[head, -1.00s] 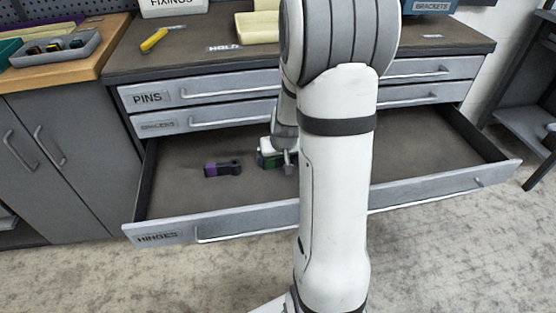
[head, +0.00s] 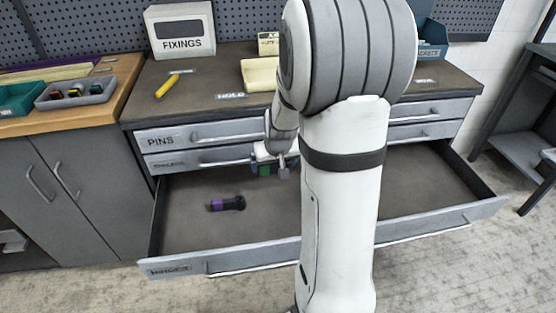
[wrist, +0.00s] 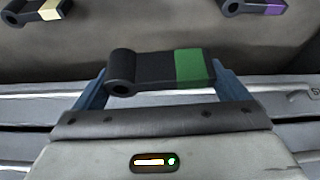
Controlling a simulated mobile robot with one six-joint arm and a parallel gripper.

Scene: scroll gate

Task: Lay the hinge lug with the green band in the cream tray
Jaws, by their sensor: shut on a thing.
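The hinge lug with the green band (wrist: 150,72) is dark, with a round eye at its left end. My gripper (wrist: 163,88) is shut on it, one blue-grey finger at each end. In the head view my gripper (head: 268,166) holds the lug above the back of the open drawer, partly hidden by my arm. The cream tray (head: 258,75) sits on the cabinet top behind and above my gripper, its right side hidden by my arm.
The open hinges drawer (head: 180,265) holds a purple-banded lug (head: 227,203); a cream-banded lug (wrist: 40,10) shows in the wrist view. Bare cabinet top lies between.

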